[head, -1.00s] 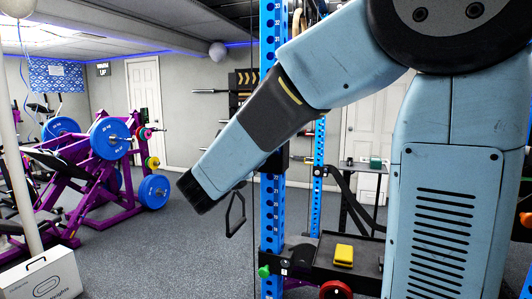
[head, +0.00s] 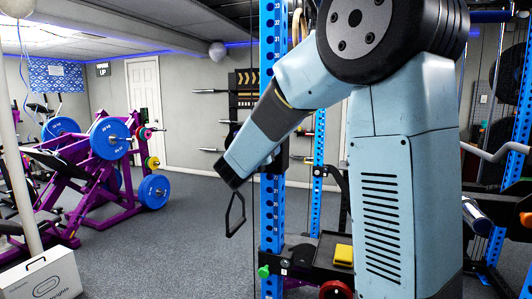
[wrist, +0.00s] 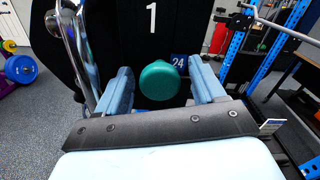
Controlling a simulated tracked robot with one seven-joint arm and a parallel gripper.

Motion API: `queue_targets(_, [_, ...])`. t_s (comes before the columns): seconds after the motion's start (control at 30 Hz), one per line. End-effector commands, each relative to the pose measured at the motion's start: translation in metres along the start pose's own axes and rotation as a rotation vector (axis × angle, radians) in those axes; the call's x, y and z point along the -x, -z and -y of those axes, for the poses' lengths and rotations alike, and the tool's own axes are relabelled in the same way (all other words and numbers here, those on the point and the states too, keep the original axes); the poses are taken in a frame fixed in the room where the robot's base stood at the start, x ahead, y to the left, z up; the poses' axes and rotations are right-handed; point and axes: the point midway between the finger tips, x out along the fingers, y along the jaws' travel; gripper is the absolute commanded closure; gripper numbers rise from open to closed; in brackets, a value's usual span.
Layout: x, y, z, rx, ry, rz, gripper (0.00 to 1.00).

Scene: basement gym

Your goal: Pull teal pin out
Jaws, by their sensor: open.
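In the wrist view the teal pin (wrist: 159,82) shows as a round teal knob, end-on, in front of a dark panel. My gripper (wrist: 160,70) is open, with one light blue finger on each side of the knob. Gaps show between the knob and both fingers, so neither finger appears to touch it. The pin's shaft is hidden behind the knob. In the head view my own arm fills the middle and right, and I cannot make out my fingers or the teal pin there.
The dark panel (wrist: 125,30) bears a white "1", and a blue "24" label (wrist: 178,60) sits just right of the knob. A curved chrome tube (wrist: 80,50) stands close on the left. A blue rack upright (head: 272,150) and a tray with a yellow block (head: 343,254) are near my arm.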

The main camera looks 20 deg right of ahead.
Motion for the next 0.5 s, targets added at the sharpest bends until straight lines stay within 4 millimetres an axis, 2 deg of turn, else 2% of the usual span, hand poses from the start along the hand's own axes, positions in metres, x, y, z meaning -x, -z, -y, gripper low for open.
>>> queue_targets(0.3, [-0.0019,0.0001,-0.0002,0.000,0.000,0.000,0.31])
queue_targets(0.5, [-0.0016,0.0000,-0.0004,0.000,-0.001,0.000,0.50])
